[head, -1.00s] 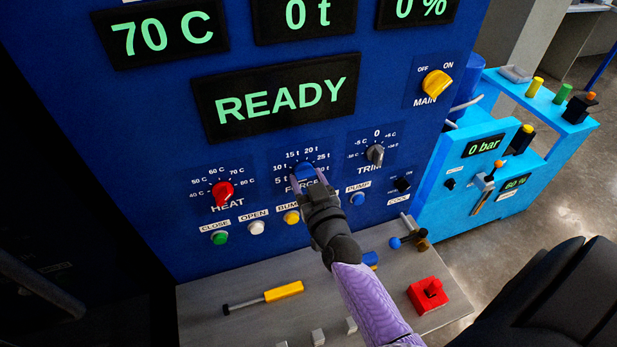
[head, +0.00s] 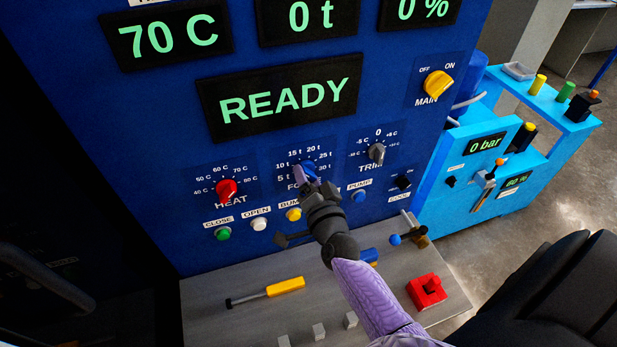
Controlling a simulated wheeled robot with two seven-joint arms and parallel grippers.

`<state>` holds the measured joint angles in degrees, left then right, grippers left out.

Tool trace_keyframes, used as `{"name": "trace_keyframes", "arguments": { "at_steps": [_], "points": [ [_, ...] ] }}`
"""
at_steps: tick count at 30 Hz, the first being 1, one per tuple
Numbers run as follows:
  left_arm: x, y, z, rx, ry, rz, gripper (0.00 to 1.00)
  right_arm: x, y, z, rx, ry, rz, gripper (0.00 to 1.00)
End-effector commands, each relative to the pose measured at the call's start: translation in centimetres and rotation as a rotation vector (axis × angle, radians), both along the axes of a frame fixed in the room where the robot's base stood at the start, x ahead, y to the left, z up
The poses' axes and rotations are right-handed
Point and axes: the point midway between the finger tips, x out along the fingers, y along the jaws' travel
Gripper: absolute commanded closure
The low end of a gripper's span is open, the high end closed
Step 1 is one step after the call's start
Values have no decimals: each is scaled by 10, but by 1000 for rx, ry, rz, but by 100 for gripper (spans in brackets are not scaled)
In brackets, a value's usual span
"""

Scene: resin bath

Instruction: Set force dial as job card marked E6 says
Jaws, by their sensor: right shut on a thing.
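The blue force dial (head: 311,167) sits on the blue panel inside a scale marked from 5 t past 25 t. My right gripper (head: 306,173) is shut on it, coming from below right. The gripper covers part of the dial and of its FORCE label, so I cannot tell exactly which mark the dial points to. No job card marked E6 is in view. My left gripper is not in view.
The red heat dial (head: 226,189) is to the left and the grey trim dial (head: 377,152) to the right. Coloured buttons line the panel below. The READY display (head: 279,97) is above. A yellow-handled tool (head: 285,287) and a red block (head: 427,291) lie on the grey shelf (head: 225,323).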

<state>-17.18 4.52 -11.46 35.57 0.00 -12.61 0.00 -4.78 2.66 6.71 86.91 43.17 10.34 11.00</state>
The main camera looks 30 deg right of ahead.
Motion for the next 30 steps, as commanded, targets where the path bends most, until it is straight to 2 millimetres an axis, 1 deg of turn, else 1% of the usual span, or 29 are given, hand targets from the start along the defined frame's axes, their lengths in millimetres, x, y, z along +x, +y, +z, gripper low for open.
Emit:
{"name": "trace_keyframes", "arguments": {
  "at_steps": [6,13,20,30],
  "points": [
    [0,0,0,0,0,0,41,0,1,0,141,-33,1,100],
    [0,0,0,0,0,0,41,0,1,1,239,-57,1,100],
    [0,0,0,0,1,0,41,0,1,1,284,-68,1,100],
    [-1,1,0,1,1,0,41,0,1,1,291,-69,1,100]
  ]
}}
